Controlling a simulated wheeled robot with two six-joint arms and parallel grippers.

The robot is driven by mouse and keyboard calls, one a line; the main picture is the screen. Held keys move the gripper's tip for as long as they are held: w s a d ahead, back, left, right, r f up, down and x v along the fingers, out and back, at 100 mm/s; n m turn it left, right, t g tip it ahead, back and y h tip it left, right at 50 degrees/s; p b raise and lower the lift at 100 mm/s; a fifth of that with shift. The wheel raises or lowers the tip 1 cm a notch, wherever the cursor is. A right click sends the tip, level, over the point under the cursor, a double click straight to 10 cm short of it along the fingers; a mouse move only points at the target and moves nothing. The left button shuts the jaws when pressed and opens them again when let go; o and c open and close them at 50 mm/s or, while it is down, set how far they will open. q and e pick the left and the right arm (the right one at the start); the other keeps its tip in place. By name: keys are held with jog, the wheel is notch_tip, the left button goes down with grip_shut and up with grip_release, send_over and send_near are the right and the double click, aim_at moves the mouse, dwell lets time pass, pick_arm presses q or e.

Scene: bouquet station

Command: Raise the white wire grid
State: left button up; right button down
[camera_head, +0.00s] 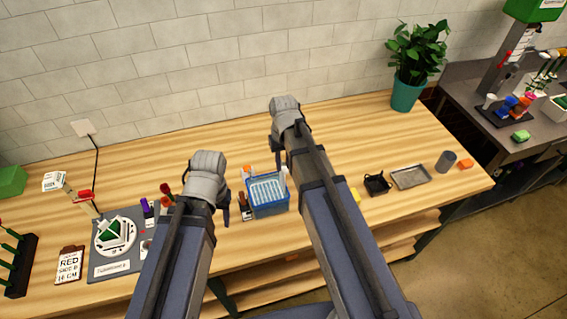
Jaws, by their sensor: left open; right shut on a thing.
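The white wire grid (267,187) lies across the top of a blue bin (269,210) on the wooden table, in the middle of the view. It looks about level with the bin's rim; I cannot tell if there is a gap below it. My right gripper (282,166) is at the grid's back right corner, shut on what looks like a white upright part of the grid; its arm hides much of the fingers. My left gripper (227,206) is open, left of the bin and apart from the grid, partly hidden by its own wrist.
Small bottles (246,203) stand close to the bin's left side. A turntable (115,236) on a grey mat is at the left. A black basket (377,184), a grey tray (410,177) and a grey cup (446,161) are at the right. A plant (408,92) stands behind.

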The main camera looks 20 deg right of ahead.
notch_tip(320, 180, up, 3)
jog(key=shift+r+p, duration=0.1)
jog(key=shift+p, duration=0.85)
pick_arm(q)
notch_tip(320, 180, up, 3)
jog(key=shift+w, duration=0.1)
pick_arm(e)
jog(key=shift+w, duration=0.15)
jog(key=c, duration=0.7)
grip_release()
pick_arm(q)
notch_tip(320, 180, up, 8)
jog(key=p, duration=0.7)
jog(key=shift+p, duration=0.35)
pick_arm(e)
notch_tip(320, 180, up, 8)
jog(key=shift+f, duration=0.15)
pick_arm(q)
jog(key=shift+s+f, duration=0.15)
jog(key=shift+s, duration=0.05)
pick_arm(e)
jog(key=shift+f, duration=0.1)
